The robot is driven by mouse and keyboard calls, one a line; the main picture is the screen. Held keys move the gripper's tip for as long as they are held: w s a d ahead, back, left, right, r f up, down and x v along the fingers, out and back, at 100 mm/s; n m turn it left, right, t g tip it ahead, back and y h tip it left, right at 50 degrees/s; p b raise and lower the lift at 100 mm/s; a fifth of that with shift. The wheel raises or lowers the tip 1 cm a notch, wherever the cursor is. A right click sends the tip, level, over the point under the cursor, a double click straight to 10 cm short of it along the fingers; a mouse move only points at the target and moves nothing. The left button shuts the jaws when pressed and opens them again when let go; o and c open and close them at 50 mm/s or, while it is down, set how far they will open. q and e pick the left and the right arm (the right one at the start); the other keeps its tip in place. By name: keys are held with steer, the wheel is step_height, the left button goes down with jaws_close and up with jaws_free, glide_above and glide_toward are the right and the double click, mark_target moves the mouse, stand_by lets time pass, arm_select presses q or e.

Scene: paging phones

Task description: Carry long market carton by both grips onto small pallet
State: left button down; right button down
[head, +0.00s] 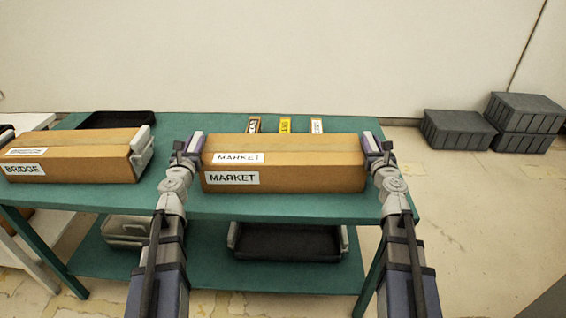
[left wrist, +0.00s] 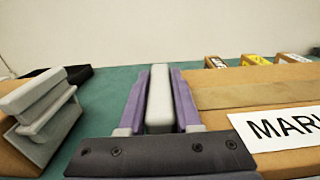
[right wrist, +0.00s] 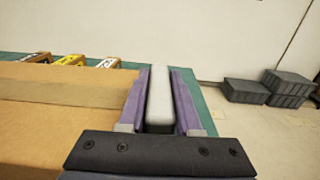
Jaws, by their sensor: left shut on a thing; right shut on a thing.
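The long market carton (head: 300,178) is a brown box with white MARKET labels, level at the front of the green table; I cannot tell whether it rests on the top or is slightly lifted. My left gripper (head: 188,150) is shut on the carton's left grip, a pale grey bar seen between purple fingers in the left wrist view (left wrist: 159,98). My right gripper (head: 378,150) is shut on the right grip, also a pale bar in the right wrist view (right wrist: 159,97). I cannot make out the small pallet in any view.
A similar BRIDGE carton (head: 75,160) with a grey end grip stands at the left. A black tray (head: 115,119) and several small labelled blocks (head: 285,125) are behind on the green table (head: 200,124). Dark grey crates (head: 457,130) stand on the floor at the right.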

arm_select(q)
steer(key=shift+r, duration=0.15)
arm_select(e)
steer(key=shift+r, duration=0.15)
